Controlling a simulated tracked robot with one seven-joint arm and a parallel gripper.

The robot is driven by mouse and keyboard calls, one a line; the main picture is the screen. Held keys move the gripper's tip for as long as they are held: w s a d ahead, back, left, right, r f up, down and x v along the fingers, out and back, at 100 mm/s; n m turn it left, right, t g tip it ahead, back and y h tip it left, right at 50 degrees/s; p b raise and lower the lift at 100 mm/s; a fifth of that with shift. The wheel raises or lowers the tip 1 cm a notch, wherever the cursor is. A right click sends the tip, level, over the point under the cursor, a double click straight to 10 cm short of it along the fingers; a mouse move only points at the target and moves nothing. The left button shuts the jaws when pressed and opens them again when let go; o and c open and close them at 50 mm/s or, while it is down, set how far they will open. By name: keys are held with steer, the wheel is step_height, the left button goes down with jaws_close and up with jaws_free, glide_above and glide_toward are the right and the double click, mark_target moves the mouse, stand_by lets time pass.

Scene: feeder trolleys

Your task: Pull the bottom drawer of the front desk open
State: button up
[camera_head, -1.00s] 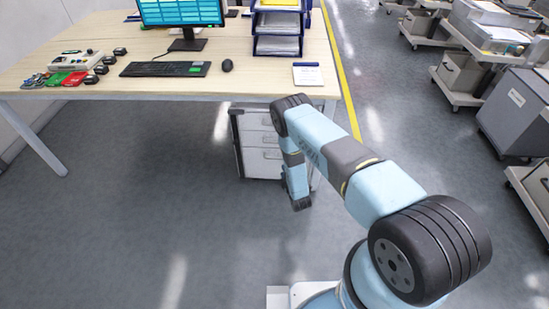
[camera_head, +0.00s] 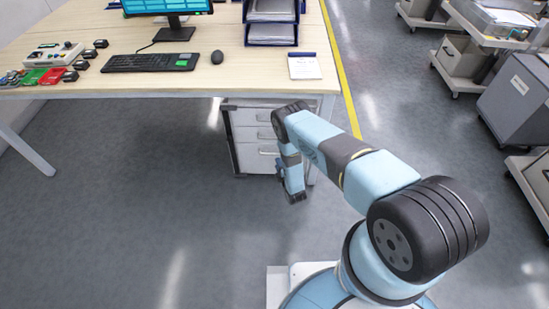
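The front desk (camera_head: 205,78) has a light wood top and stands ahead of me. Under its right side is a white drawer unit (camera_head: 246,137) with several drawers and a dark frame. The bottom drawer (camera_head: 257,158) shows its front partly; it looks closed, flush with the drawers above. My arm covers the unit's right part. My gripper (camera_head: 292,198) hangs at the arm's end, pointing down, in front of the unit's lower right and low above the floor. It is small and dark, and whether its fingers are open or shut cannot be made out.
On the desk are a monitor (camera_head: 166,8), a keyboard (camera_head: 152,62), a mouse (camera_head: 217,57), blue trays (camera_head: 271,33) and a notepad (camera_head: 304,67). Trolleys (camera_head: 482,55) and a grey box (camera_head: 518,98) stand at right. The floor (camera_head: 130,200) left of my arm is clear.

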steer(key=x, duration=0.6)
steer(key=shift+w+f, duration=0.15)
steer(key=shift+w, duration=0.2)
steer(key=shift+a, duration=0.15)
jaws_close()
steer(key=shift+s, duration=0.1)
